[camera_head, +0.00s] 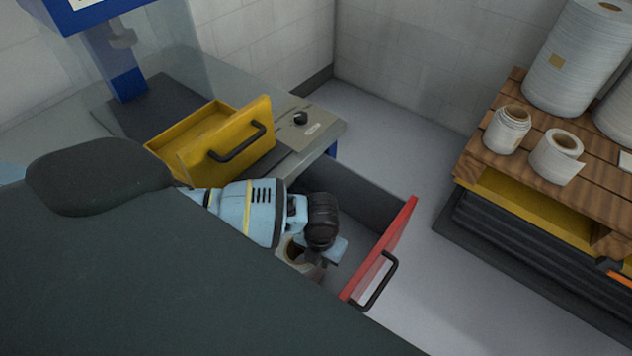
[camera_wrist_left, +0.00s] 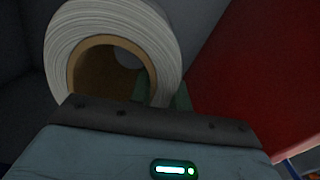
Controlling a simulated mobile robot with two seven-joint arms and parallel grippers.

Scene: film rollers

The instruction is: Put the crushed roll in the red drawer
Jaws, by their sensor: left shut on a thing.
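The red drawer (camera_head: 383,250) is pulled open, its red front with a black handle facing right and its inside dark grey. My left gripper (camera_head: 318,262) is inside the drawer opening, behind the red front. It is shut on a white paper roll (camera_wrist_left: 60,48) with a brown cardboard core; the roll also shows partly in the head view (camera_head: 291,252). In the wrist view the fingers grip the roll's near wall, and the red front is close at the right. Whether the roll touches the drawer floor I cannot tell. My right gripper is out of view.
A yellow drawer box (camera_head: 228,155) with a black handle stands at the left on the grey bench (camera_head: 327,122). At the right, a wooden pallet (camera_head: 521,147) carries two small rolls and large rolls. Open floor (camera_head: 410,130) lies between.

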